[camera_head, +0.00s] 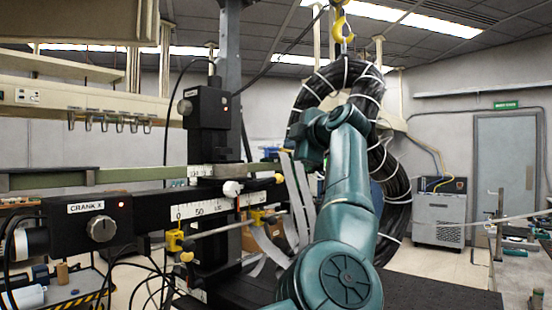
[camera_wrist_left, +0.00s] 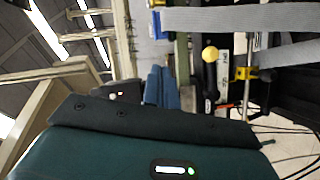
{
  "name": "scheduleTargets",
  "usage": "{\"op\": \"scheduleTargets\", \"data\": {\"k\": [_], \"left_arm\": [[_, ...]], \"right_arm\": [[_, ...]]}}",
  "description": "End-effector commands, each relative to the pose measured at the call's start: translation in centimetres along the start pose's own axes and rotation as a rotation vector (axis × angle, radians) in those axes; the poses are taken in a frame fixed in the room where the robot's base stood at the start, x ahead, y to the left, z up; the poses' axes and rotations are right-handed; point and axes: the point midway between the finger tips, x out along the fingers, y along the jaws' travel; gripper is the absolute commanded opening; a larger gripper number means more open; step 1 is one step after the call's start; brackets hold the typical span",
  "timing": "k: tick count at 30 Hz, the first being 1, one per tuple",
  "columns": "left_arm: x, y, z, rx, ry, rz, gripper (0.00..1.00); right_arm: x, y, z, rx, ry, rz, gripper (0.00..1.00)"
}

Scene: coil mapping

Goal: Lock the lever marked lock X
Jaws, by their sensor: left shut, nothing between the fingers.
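A black lever with a yellow tip (camera_head: 279,178) sticks out to the right from a white knob (camera_head: 232,188) on the black carriage of the X rail. The lever also shows in the left wrist view, its yellow ball (camera_wrist_left: 210,54) up and its black stem below. I cannot read a "lock X" label. My left arm rises through the middle of the head view, right of the lever; its fingers cannot be made out there. In the left wrist view my left gripper (camera_wrist_left: 162,87) has its blue fingers together and empty, left of and apart from the lever. My right gripper is not in view.
The CRANK X box (camera_head: 88,218) with its round knob sits at the left end of the ruled rail (camera_head: 205,207). Yellow clamps (camera_head: 175,241) hold a thin rod below the rail. A thick black cable bundle (camera_head: 396,200) hangs from a yellow hook behind my arm.

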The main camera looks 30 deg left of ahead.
Motion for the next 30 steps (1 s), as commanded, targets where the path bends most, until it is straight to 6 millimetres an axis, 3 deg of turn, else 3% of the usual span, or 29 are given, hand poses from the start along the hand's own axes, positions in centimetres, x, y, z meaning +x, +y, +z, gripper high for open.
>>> {"op": "scheduleTargets", "data": {"k": [3,9,30], "left_arm": [[-2.0,0.9,0.4,-0.001,0.0,0.002,0.0],[-3.4,1.5,0.8,-0.001,0.002,-0.001,0.0],[-3.6,1.6,0.8,-0.001,0.002,-0.001,0.0]], "right_arm": [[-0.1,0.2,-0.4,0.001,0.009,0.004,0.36],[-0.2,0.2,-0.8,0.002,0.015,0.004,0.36],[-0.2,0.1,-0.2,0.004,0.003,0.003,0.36]]}}
